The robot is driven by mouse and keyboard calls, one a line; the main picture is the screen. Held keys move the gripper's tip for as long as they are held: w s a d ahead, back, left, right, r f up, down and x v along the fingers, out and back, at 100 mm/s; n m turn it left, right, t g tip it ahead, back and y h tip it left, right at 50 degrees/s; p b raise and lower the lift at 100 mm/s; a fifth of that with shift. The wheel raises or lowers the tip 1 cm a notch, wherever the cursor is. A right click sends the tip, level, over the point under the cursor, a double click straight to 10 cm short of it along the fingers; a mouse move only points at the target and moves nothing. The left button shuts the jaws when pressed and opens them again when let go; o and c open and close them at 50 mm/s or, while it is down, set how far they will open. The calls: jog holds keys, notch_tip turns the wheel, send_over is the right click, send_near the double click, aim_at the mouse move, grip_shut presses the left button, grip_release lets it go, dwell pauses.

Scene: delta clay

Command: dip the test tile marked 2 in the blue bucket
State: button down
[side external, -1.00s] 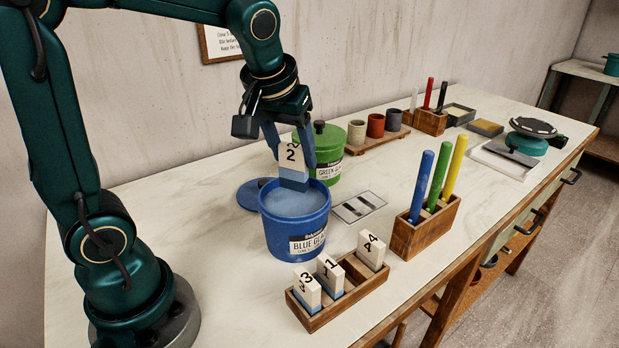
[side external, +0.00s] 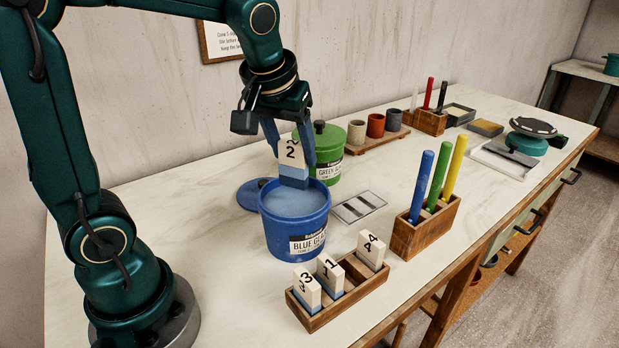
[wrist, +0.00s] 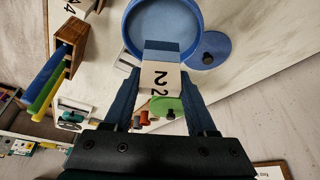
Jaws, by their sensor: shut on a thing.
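The test tile marked 2 (side external: 292,163) is white with a blue lower part. It hangs upright over the blue bucket (side external: 295,236), its lower end at about the height of the rim. My gripper (side external: 289,150) is shut on the tile's upper part. In the wrist view the tile (wrist: 160,75) sits between both fingers of my gripper (wrist: 160,95), and its blue end overlaps the opening of the bucket (wrist: 128,25). The bucket is uncovered and shows pale blue glaze. Whether the tile's lower end touches the glaze I cannot tell.
The blue lid (side external: 250,194) lies left of the bucket. The lidded green bucket (side external: 328,170) stands close behind. A wooden rack (side external: 318,319) in front holds tiles marked 3, 1 and 4.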

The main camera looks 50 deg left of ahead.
dwell(0.4)
jog(key=shift+r, duration=1.55)
